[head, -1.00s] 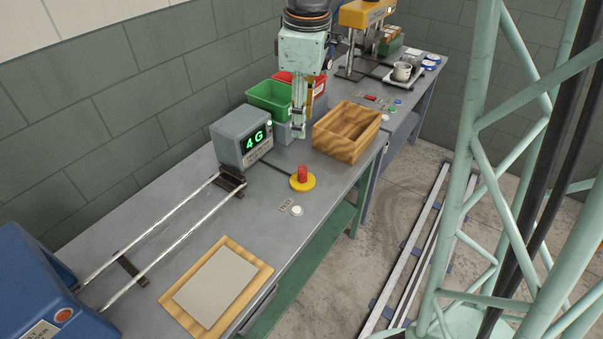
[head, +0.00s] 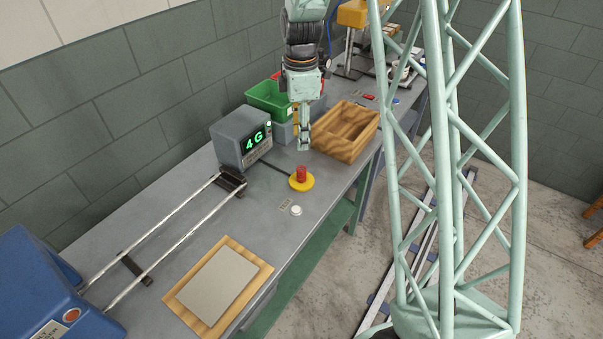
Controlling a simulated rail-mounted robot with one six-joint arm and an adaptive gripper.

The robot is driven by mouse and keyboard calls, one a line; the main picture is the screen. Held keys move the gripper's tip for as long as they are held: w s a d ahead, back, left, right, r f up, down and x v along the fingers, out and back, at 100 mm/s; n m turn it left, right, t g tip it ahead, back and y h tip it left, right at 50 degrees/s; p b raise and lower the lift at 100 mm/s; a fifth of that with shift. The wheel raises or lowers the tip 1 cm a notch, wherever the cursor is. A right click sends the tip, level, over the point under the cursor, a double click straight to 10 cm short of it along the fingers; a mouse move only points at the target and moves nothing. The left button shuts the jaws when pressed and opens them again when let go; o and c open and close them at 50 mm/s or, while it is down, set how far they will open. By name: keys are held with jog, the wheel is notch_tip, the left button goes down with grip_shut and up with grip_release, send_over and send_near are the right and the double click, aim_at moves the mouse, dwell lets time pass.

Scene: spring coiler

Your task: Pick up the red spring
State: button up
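The red spring (head: 301,173) looks like a short upright red cylinder on a round yellow base (head: 302,184) on the grey bench; its coils are too small to make out. My gripper (head: 304,146) points down above the bench, and its fingertips show just above the red spring in the picture. They look apart from it, with nothing visible in them. The fingers are seen nearly edge-on, so the gap between them cannot be judged.
A grey box with a green "4G" display (head: 241,145) stands left of the spring. A wooden tray (head: 344,148) is right of my gripper, a green bin (head: 268,98) behind it. A white button (head: 296,210) is in front.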

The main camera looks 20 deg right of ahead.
aim_at(301, 168)
jog(key=shift+n, duration=0.6)
jog(key=f, duration=0.1)
jog(key=w+f, duration=0.1)
jog(key=d+f, duration=0.1)
jog(key=shift+w+f, duration=0.35)
jog(key=shift+f, duration=0.05)
jog(key=shift+f, duration=4.3)
jog(key=shift+f, duration=2.65)
jog(key=c, duration=1)
